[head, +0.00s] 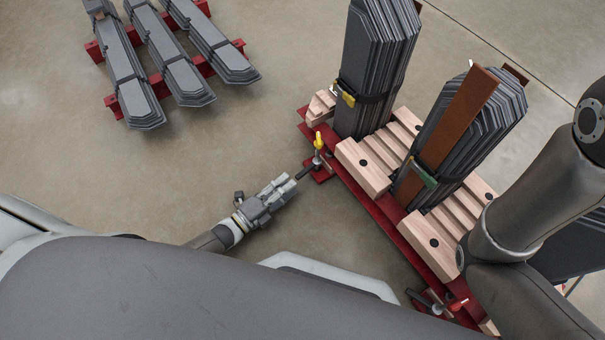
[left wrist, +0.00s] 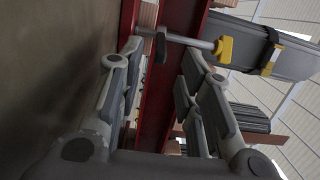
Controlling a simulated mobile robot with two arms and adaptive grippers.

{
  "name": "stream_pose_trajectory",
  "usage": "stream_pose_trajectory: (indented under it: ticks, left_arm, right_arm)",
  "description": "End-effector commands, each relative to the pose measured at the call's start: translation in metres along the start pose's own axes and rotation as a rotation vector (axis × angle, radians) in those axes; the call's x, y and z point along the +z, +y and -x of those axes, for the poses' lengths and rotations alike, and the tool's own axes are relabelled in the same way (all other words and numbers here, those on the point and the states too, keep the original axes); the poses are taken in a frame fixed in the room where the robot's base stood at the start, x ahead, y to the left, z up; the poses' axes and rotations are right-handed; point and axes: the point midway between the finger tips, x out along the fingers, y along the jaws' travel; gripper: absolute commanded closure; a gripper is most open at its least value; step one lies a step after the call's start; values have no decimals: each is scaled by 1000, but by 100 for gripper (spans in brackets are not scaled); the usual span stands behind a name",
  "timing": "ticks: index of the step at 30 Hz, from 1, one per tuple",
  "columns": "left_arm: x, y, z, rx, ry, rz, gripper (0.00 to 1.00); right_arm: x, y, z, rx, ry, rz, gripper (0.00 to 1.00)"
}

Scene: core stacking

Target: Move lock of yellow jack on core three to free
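The yellow jack (head: 318,140) stands upright at the far left corner of the red base frame. Its black lock lever (head: 308,170) sticks out low toward my left gripper. My left gripper (head: 291,183) is just left of and below the lever in the head view, apart from it. In the left wrist view the gripper (left wrist: 163,62) is open and empty. The jack's yellow end (left wrist: 223,48) and shaft show beyond the right finger, and the dark lever (left wrist: 161,45) lies between the fingertips. My right gripper is out of view; its arm fills the right side.
Dark laminated core stacks (head: 375,65) stand on wooden blocks (head: 362,168) over the red frame (head: 392,224). A red-handled jack (head: 459,304) is at the near corner. More stacks lie on red supports (head: 155,83) at the upper left. The floor left of the frame is clear.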

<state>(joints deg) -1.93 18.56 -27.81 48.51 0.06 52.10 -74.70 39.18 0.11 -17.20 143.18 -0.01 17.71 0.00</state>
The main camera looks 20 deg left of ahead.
Motion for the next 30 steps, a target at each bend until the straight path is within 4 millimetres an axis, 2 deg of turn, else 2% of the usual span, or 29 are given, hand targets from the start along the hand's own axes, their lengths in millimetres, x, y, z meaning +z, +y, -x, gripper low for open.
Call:
stream_pose_trajectory:
  ticks: [3,9,15,22,30]
  left_arm:
    - [0,3,-24,-3,0,0,67]
    - [0,2,-52,-2,0,1,67]
    - [0,1,-62,1,0,2,67]
    - [0,0,-62,0,0,2,67]
    - [0,0,-62,1,0,2,100]
  right_arm:
    - [-6,-3,7,-3,9,1,100]
    - [-9,-4,16,-3,9,1,100]
    - [-10,-5,18,-3,9,1,100]
    - [-10,-5,17,-4,9,1,100]
    - [-10,-5,17,-4,10,1,100]
